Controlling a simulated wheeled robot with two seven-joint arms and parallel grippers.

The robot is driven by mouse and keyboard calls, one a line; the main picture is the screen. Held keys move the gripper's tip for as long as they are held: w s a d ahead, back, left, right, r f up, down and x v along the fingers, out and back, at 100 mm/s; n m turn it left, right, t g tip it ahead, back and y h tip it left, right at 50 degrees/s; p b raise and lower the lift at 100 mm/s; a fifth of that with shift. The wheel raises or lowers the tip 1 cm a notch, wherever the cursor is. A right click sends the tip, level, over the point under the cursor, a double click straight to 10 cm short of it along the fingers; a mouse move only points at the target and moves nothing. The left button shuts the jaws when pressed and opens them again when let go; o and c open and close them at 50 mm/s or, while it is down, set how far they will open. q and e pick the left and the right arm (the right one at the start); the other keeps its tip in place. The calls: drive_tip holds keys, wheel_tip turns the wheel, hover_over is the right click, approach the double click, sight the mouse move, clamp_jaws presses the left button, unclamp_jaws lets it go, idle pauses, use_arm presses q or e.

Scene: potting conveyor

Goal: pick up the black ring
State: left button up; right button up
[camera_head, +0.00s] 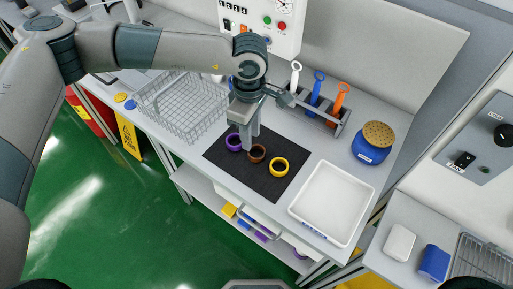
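I cannot make out a black ring; one could be lost against the black mat (270,187) or hidden behind my gripper. A purple ring (233,147), a brown ring (257,158) and a yellow ring (279,171) lie in a row on the mat. My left gripper (250,142) points down over the back left of the mat, its fingertips close to the purple and brown rings. Its fingers are too small to tell whether they are apart or hold anything. My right gripper is out of view.
A wire basket (160,117) stands left of the mat and a white tray (304,212) right of it. Behind are a grey rack (337,129) of colored-handled tools and a blue jar (367,153). A control panel (290,44) stands at the back. The mat's front is clear.

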sight(253, 157)
use_arm(q)
drive_tip(key=shift+f+p, duration=0.3)
drive_tip(key=shift+f, duration=1)
drive_tip(key=shift+s+d+f+p, duration=0.15)
drive_tip(key=shift+s+f+p, duration=0.2)
drive_tip(key=shift+f+p, duration=0.55)
wheel_tip(253, 157, down, 2)
drive_tip(key=shift+s+d+f+p, duration=0.15)
drive_tip(key=shift+f+p, duration=0.1)
drive_tip(key=shift+p, duration=0.7)
drive_tip(key=shift+f, duration=0.45)
clamp_jaws()
